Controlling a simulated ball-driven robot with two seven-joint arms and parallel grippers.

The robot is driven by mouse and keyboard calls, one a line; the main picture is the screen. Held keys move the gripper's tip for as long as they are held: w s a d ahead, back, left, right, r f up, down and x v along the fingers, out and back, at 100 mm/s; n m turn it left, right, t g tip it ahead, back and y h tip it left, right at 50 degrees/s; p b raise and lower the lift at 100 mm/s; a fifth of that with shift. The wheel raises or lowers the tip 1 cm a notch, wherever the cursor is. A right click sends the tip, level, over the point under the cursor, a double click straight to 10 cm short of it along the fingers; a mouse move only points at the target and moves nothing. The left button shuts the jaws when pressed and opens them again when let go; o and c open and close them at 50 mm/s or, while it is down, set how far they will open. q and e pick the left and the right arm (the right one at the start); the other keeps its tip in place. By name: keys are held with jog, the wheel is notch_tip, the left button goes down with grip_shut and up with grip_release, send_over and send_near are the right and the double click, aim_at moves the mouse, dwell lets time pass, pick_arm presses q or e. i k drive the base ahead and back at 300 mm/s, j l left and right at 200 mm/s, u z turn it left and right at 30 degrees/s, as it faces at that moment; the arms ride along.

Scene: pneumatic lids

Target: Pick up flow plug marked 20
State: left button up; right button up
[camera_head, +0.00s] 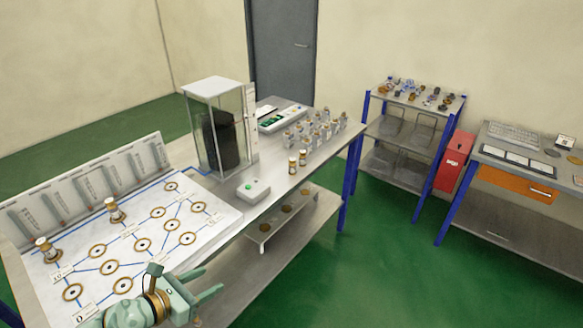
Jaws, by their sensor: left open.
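Two small white plugs with brass-coloured bands stand upright side by side on the bench, a nearer one (293,165) and a farther one (303,158). Two similar plugs stand on the white board, one at its left edge (46,250) and one farther back (115,210). The markings are too small to read, so I cannot tell which is 20. My left gripper (208,290) is open and empty at the bottom, by the board's near right corner, apart from all plugs. My right gripper is not in view.
The white board (190,239) carries several brass rings joined by blue lines. A lower shelf (275,232) is below. Green floor is free at right.

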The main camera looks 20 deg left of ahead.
aim_at(293, 165)
jog(key=i+j, duration=0.55)
jog(key=j, duration=0.2)
jog(key=i+j, duration=0.6)
jog(key=i+l, duration=0.2)
jog(key=l, duration=0.15)
jog(key=i+l, duration=0.15)
jog(key=l, duration=0.2)
jog(key=i+l, duration=0.35)
jog(key=l, duration=0.3)
